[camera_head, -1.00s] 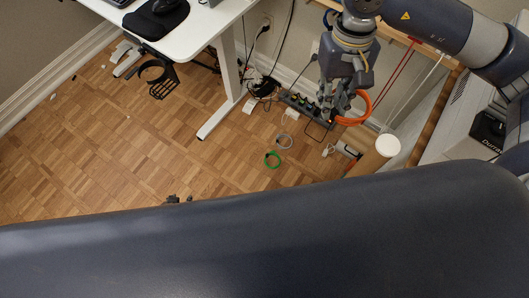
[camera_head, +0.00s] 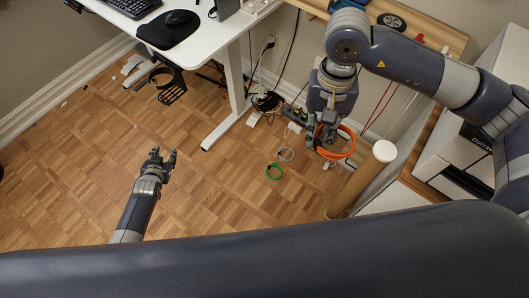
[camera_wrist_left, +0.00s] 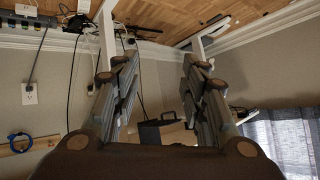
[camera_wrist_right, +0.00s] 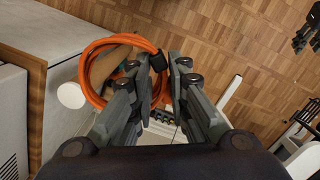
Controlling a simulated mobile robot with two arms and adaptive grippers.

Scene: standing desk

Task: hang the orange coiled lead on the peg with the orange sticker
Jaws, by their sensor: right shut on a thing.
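The orange coiled lead (camera_head: 350,147) hangs in my right gripper (camera_head: 322,140), which is shut on its edge, above the floor beside the desk. In the right wrist view, the orange coil (camera_wrist_right: 84,83) spreads left of the shut fingertips (camera_wrist_right: 170,66), with a dark band at the grip. My left gripper (camera_head: 162,157) is open and empty above the bare floor; its fingers also stand wide apart in the left wrist view (camera_wrist_left: 158,72). I cannot make out the peg with the orange sticker in any view.
A green coil (camera_head: 274,178) and a grey coil (camera_head: 287,160) lie on the floor. The white desk (camera_head: 205,40) is behind. A blue coil (camera_wrist_left: 12,136) is at a wooden rail (camera_wrist_left: 38,144).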

